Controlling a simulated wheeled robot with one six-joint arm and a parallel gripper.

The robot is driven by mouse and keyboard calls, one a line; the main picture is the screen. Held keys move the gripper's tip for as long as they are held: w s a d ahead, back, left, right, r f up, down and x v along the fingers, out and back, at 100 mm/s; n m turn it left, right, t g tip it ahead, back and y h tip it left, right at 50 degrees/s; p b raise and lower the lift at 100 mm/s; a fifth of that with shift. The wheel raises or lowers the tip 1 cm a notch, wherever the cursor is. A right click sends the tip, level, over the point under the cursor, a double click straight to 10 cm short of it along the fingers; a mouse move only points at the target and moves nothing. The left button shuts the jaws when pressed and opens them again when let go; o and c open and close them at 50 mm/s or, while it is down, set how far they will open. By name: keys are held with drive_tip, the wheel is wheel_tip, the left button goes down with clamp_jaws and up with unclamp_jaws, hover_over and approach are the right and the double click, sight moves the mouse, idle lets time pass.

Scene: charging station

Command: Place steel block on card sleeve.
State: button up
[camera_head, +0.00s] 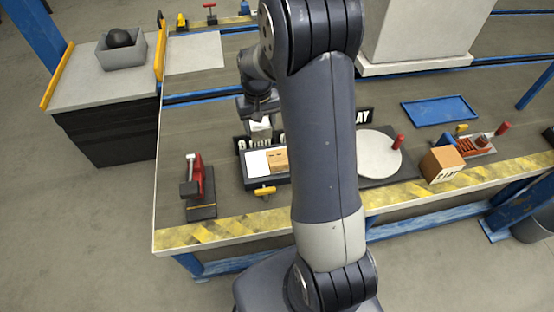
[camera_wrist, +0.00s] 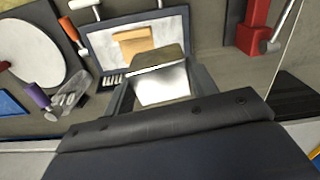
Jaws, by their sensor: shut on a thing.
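My gripper (camera_head: 259,116) is shut on the steel block (camera_head: 260,130), which hangs below it just behind the dark-framed tray (camera_head: 252,182). In the wrist view the shiny block (camera_wrist: 160,84) sits between the two fingers of my gripper (camera_wrist: 163,76). A small tan piece (camera_head: 277,160), which looks like the card sleeve, lies on the white surface of the tray. It also shows in the wrist view (camera_wrist: 134,40), beyond the block, which hides part of the tray. My arm covers the tray's right end in the head view.
A red toggle clamp (camera_head: 197,180) stands left of the tray. A white disc (camera_head: 379,154) and a cardboard box (camera_head: 441,165) are to the right, with a blue tray (camera_head: 440,110) behind. A grey bin (camera_head: 122,52) holding a black ball stands on the left cabinet.

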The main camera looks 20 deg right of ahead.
drive_tip(key=m+b, duration=0.1)
drive_tip(key=b, duration=0.9)
approach(279, 156)
drive_tip(key=shift+m, duration=0.3)
wheel_tip(279, 156, down, 5)
drive_tip(key=shift+r+b, duration=0.1)
drive_tip(key=shift+b, duration=0.85)
drive_tip(key=shift+f, duration=0.2)
drive_tip(key=o, duration=1.4)
drive_tip(key=shift+c, duration=0.2)
wheel_tip(279, 156, up, 12)
drive_tip(key=p, duration=0.2)
drive_tip(key=shift+r, duration=0.2)
